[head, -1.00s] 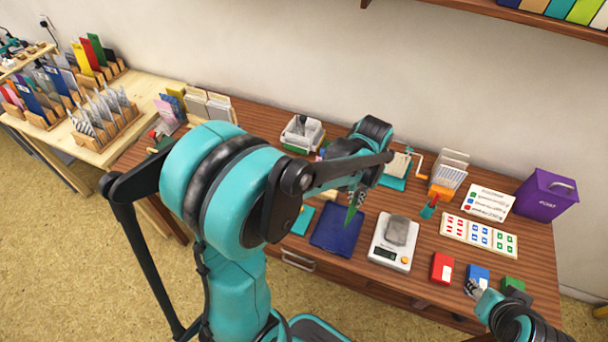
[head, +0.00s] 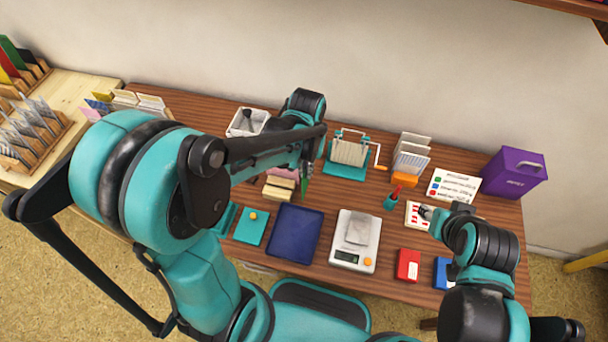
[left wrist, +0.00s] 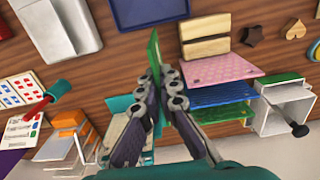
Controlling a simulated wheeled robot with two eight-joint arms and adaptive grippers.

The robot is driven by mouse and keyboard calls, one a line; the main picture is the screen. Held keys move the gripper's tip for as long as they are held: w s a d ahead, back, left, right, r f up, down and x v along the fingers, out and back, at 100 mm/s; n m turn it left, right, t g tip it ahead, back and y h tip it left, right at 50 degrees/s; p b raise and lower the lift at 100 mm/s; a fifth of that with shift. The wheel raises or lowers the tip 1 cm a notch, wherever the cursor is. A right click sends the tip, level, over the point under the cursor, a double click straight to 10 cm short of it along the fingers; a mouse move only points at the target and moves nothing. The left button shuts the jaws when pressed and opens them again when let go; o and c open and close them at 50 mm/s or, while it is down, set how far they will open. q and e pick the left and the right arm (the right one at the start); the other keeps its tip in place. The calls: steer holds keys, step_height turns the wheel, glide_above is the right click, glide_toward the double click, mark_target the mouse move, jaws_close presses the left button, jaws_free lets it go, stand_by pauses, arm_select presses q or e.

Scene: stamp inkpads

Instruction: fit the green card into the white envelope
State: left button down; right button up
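My left gripper (head: 305,168) holds the thin green card (head: 304,190) upright, behind the back edge of the blue tray. In the left wrist view the green card (left wrist: 153,48) stands edge-on between the closed fingertips (left wrist: 163,72). A pale, envelope-like piece (head: 350,153) stands upright in a teal crank stand, right of my left gripper. White envelope-like pieces (head: 412,152) also stand in an orange-based rack farther right. I cannot tell which is the task's white envelope. My right gripper (head: 428,213) is over the white stamp board; its finger opening is unclear.
The blue tray (head: 291,234), white scale (head: 355,242) and red inkpad (head: 408,265) lie along the front. The purple box (head: 514,174) is at the back right. Cream blocks (head: 279,187) lie beside the green card.

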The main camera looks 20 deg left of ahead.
arm_select(q)
steer(key=shift+w+a+f+b, duration=0.15)
steer(key=shift+w+f+b, duration=0.25)
steer(key=shift+f, duration=0.5)
steer(key=shift+w+a+f+b, duration=0.2)
steer(key=shift+w+f+b, duration=0.15)
steer(key=shift+f, duration=0.5)
steer(key=shift+w+a+f+b, duration=0.15)
steer(key=shift+w+f+b, duration=0.2)
steer(key=shift+f, duration=0.55)
steer(key=shift+f, duration=0.2)
steer(key=c, duration=1.7)
jaws_free()
